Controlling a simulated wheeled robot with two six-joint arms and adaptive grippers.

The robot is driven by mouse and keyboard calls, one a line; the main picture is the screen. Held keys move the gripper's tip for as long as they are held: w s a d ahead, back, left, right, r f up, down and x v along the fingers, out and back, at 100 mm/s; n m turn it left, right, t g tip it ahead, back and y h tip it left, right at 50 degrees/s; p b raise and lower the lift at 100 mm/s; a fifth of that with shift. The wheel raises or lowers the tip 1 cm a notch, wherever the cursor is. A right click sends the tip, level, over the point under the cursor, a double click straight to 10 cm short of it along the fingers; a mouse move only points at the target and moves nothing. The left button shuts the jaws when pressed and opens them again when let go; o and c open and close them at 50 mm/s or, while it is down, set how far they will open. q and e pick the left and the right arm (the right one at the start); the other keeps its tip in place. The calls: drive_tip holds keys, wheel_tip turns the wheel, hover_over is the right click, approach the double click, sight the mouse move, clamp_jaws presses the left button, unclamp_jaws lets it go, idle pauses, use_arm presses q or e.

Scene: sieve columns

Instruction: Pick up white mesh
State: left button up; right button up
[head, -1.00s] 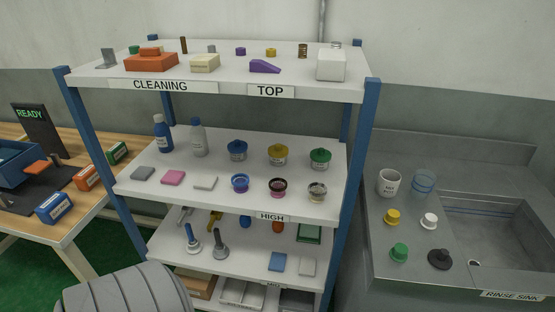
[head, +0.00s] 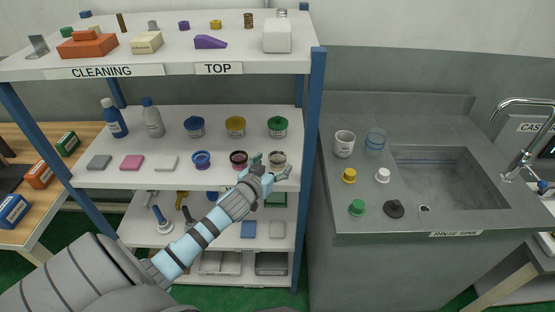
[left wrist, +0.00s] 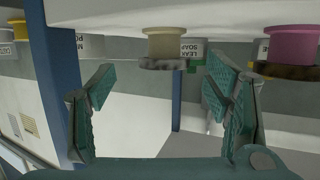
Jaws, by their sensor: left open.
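The white mesh, a small pale round sieve with a brownish rim (head: 278,157), stands at the right end of the front row on the HIGH shelf (head: 130,180). My left gripper (head: 273,168) is at the shelf's front edge, just before this sieve, and hides its lower part. In the left wrist view the pale sieve (left wrist: 165,45) sits above the space between my left gripper's open, empty fingers (left wrist: 160,90). It is not between the fingertips in that picture. A pink sieve (left wrist: 292,48) shows to its right. My right gripper is not in view.
Pink-dark (head: 238,159) and blue (head: 201,160) sieves stand left of the pale one. Lidded jars, including a green-lidded one (head: 277,127), stand behind. A blue shelf post (head: 313,150) is close on the right, then the sink counter (head: 330,200).

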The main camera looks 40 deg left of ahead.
sight(275, 160)
use_arm(q)
drive_tip(key=x, duration=0.5)
drive_tip(key=shift+w+a+b, duration=0.15)
drive_tip(key=shift+a+b, duration=0.15)
drive_tip(key=shift+b, duration=0.1)
drive_tip(key=shift+r, duration=0.15)
drive_tip(key=c, duration=1)
